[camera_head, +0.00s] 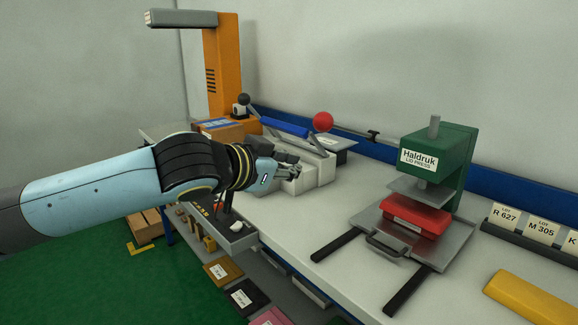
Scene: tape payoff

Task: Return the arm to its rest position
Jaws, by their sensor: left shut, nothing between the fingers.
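My left arm comes in from the left edge of the head view. My left gripper (287,168) is shut and empty, in front of a grey-white machine block (322,171) on the bench. From this angle I cannot tell whether it touches the block. My right gripper is not in view.
A green lid press (453,150) stands at the right with a red box (413,215) on its tray. An orange column (222,65) stands at the back left. A yellow bar (532,294) lies front right. The bench between block and press is clear.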

